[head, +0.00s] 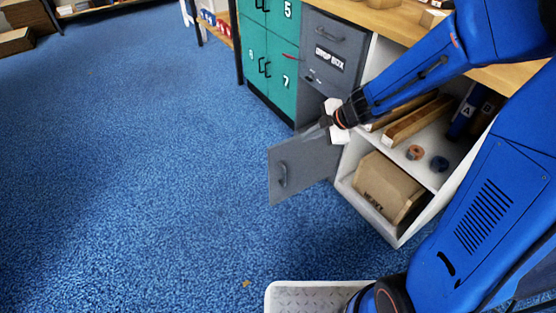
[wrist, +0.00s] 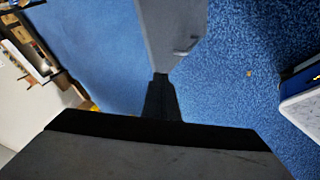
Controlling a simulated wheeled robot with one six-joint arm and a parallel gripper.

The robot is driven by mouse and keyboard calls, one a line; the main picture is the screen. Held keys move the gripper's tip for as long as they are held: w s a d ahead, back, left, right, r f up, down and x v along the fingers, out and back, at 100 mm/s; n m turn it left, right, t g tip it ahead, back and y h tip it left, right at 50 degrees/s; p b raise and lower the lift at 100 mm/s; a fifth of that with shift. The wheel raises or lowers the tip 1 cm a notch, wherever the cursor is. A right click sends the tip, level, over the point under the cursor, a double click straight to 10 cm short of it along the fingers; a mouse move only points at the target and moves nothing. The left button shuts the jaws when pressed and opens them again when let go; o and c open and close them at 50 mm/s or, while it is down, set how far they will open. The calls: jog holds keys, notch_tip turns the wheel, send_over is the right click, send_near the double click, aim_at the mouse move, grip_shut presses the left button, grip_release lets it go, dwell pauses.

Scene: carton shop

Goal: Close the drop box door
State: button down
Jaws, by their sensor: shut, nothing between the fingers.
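The grey drop box (head: 330,50) with its "DROP BOX" label stands beside teal lockers. Its lower grey door (head: 293,166) stands open, swung out over the blue floor, with a handle on the face toward the camera. In the wrist view the door (wrist: 172,30) is a grey panel at the top middle, with its handle to the right. My gripper (head: 326,121) is shut and empty at the door's top edge, near the hinge side. In the wrist view the dark fingertips (wrist: 161,78) meet the panel's lower end; whether they touch it, I cannot tell. My gripper hides part of the box opening.
A white open shelf (head: 400,235) right of the door holds a brown carton (head: 385,187), long wooden pieces and two small rolls. Teal lockers (head: 268,65) stand to the left. A wooden counter runs above. The blue floor (head: 150,150) left of the door is clear.

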jog(key=s+a+f+n+g, duration=0.2)
jog(key=s+f, duration=0.1)
jog(key=s, duration=0.1)
send_near(271, 160)
notch_tip(271, 160, down, 3)
jog(key=s, duration=0.3)
jog(key=shift+w+a+f, duration=0.15)
jog(key=shift+w+a, duration=0.45)
jog(key=shift+w, duration=0.35)
jog(key=shift+w+a+f, duration=0.1)
jog(key=shift+w+a, duration=0.5)
jog(key=shift+w, duration=0.3)
jog(key=shift+w, duration=0.1)
